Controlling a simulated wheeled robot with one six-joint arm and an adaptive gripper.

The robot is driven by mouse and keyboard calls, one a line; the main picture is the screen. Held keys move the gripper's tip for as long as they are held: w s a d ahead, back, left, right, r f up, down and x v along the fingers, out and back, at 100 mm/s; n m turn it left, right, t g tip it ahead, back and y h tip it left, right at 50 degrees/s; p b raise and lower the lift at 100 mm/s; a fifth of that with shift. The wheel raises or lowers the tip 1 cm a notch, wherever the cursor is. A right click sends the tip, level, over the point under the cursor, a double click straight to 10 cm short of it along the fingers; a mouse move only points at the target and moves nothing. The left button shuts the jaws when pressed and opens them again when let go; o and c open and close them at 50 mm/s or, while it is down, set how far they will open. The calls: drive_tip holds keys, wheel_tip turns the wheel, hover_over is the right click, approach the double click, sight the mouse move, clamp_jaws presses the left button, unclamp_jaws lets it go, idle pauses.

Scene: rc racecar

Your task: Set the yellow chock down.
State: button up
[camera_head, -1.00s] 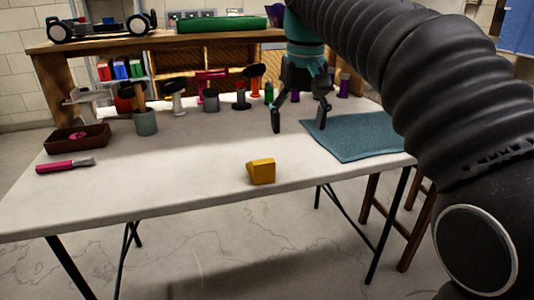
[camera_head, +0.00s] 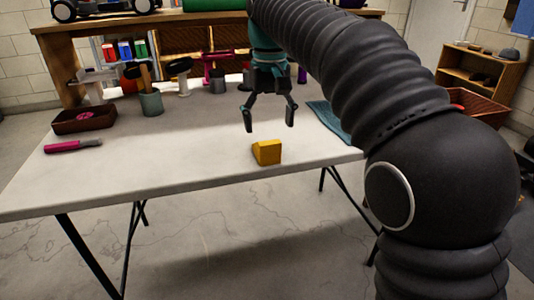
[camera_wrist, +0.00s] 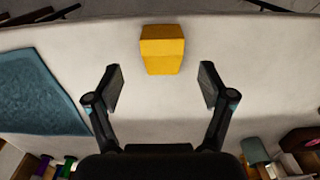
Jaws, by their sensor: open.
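The yellow chock (camera_head: 267,152) rests on the white table (camera_head: 190,165) near its front edge. In the wrist view the chock (camera_wrist: 162,50) sits at the top middle, beyond the fingertips and roughly centred between them. My gripper (camera_head: 269,118) is open and empty, above the table and a little behind the chock in the head view. Its two fingers are spread wide in the wrist view (camera_wrist: 160,90), and neither touches the chock.
A teal cloth (camera_head: 330,120) lies at the table's right, partly behind my arm. A pink-handled tool (camera_head: 65,147) and a brown tray (camera_head: 84,121) are at the left. A grey-green cup (camera_head: 151,102) stands at the back. The table around the chock is clear.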

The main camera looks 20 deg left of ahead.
sight(268, 143)
drive_tip(key=shift+s+a+f+b, duration=0.1)
drive_tip(key=shift+f+b, duration=0.25)
drive_tip(key=shift+f, duration=1.05)
drive_tip(key=shift+s+f+b, duration=0.1)
drive_tip(key=shift+f+b, duration=0.25)
drive_tip(key=shift+f, duration=1.05)
drive_tip(key=c, duration=1.4)
drive_tip(key=shift+r, duration=0.1)
